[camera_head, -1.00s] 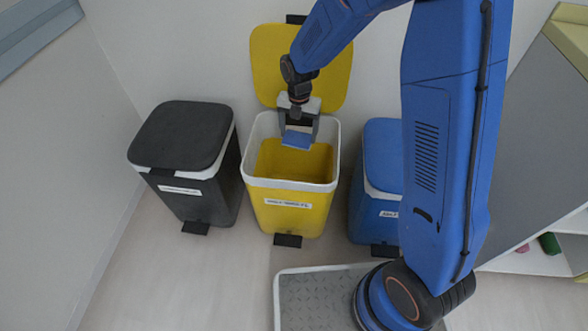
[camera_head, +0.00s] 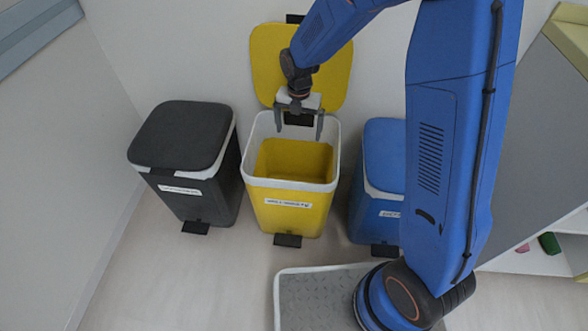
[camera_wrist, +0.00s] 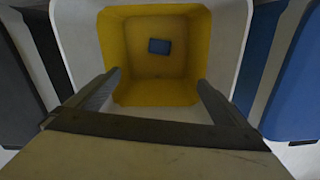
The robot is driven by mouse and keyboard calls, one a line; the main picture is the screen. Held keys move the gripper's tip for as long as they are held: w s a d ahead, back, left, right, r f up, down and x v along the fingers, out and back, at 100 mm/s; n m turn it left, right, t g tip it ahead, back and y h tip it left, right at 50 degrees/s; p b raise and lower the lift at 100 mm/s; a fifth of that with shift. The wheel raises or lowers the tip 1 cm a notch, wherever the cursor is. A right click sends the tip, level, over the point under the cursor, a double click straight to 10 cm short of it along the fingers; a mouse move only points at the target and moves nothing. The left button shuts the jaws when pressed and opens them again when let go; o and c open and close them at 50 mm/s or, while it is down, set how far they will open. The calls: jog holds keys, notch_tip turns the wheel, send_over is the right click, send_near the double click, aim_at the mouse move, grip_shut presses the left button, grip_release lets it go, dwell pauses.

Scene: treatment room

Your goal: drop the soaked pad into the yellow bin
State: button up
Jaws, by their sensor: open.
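The yellow bin (camera_head: 290,205) stands against the wall with its yellow lid (camera_head: 320,65) raised. My gripper (camera_head: 301,130) is open and empty, pointing down over the bin's mouth. In the wrist view the open fingers of my gripper (camera_wrist: 160,85) frame the bin's yellow inside (camera_wrist: 130,60). The soaked pad (camera_wrist: 159,46), a small blue rectangle, lies inside the yellow bin, apparently on its floor. In the head view the pad is hidden by the bin's front wall.
A dark grey bin (camera_head: 185,145) with its lid shut stands to the left. A blue bin (camera_head: 378,210) with its lid shut stands to the right, partly behind my arm. A grey cabinet (camera_head: 540,130) is at the right. The floor at the lower left is clear.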

notch_tip(320, 180, up, 15)
jog(key=shift+r, duration=0.2)
dwell(0.6)
